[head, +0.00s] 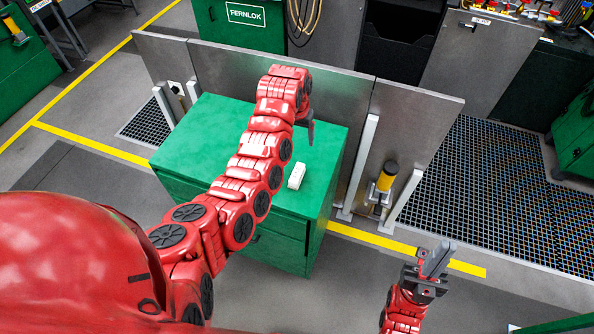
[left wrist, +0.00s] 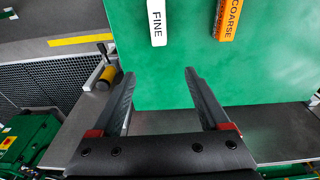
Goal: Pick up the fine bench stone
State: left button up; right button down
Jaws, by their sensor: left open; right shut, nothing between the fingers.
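The fine bench stone is a small white block (head: 296,176) lying on the green cabinet top (head: 320,150), near its right edge. In the left wrist view the white block (left wrist: 157,22) reads FINE and is cut off by the top edge. My left gripper (head: 310,132) is over the cabinet's far side, apart from the stone; in the left wrist view its fingers (left wrist: 159,72) are spread with nothing between them. An orange stone marked COARSE (left wrist: 227,20) lies beside the fine one; my arm seems to hide it in the head view. My right gripper (head: 436,260) is shut and empty, right of the cabinet.
Grey panels (head: 330,95) stand along the cabinet's far side. A yellow and black cylinder (head: 386,178) stands right of the cabinet, by the panel supports. Dark floor grating (head: 500,190) lies at the right. The cabinet top around the stones is largely clear.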

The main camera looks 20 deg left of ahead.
pick_arm(q)
notch_tip(320, 180, up, 2)
jog(key=s+g, duration=0.2)
jog(key=s, duration=0.1)
jog(key=b, duration=0.9)
send_near(297, 172)
jog(key=f, duration=0.5)
jog(key=shift+s+a+f, duration=0.15)
jog(key=shift+s+a, duration=0.1)
jog(key=shift+s, duration=0.05)
jog(key=shift+d+f, duration=0.1)
jog(key=shift+f, duration=0.3)
jog(key=shift+d+f, duration=0.15)
jog(key=shift+f, duration=0.15)
notch_tip(297, 172, down, 3)
jog(key=shift+d+p, duration=0.15)
jog(key=shift+p, duration=0.65)
jog(key=shift+f, duration=0.3)
jog(key=shift+w, duration=0.1)
grip_shut()
